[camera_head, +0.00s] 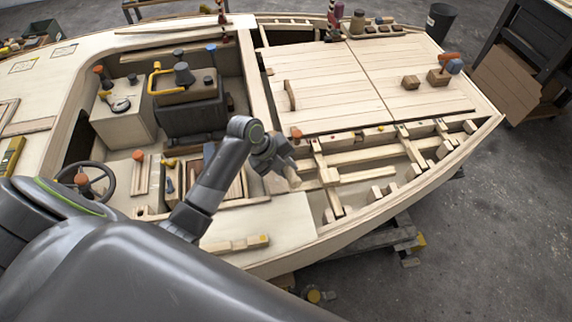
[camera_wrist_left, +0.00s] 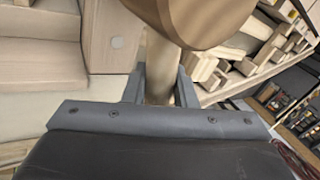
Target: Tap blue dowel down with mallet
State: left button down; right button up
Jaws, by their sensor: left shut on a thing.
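My left gripper (camera_head: 277,168) reaches in from the left over the plywood hull, near the framed side bays. It is shut on the mallet's round pale handle (camera_wrist_left: 160,68). In the left wrist view the brown wooden mallet head (camera_wrist_left: 195,18) is close to the camera and cut off by the top edge. In the head view the mallet (camera_head: 290,182) shows only as a small pale piece below the jaws. A blue-topped peg (camera_head: 211,48) stands at the far edge of the cockpit recess, apart from the gripper; I cannot tell if it is the blue dowel. My right gripper is not in view.
A grey console with a yellow rail (camera_head: 155,82) and a steering wheel (camera_head: 95,180) stand in the cockpit. Frames and small blocks (camera_head: 375,192) fill the side bays. The planked deck (camera_head: 335,90) is mostly clear. An orange-and-blue object (camera_head: 453,66) stands at its right.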

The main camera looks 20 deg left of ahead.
pick_arm(q)
jog(key=shift+r+p, duration=1.85)
jog(key=shift+p, duration=0.5)
jog(key=shift+f, duration=0.1)
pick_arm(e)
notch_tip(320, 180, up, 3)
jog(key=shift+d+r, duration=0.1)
pick_arm(q)
notch_tip(320, 180, down, 4)
jog(key=b, duration=0.4)
jog(key=shift+f, duration=0.15)
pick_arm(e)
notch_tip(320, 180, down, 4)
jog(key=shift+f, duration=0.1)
pick_arm(q)
jog(key=shift+r, duration=0.2)
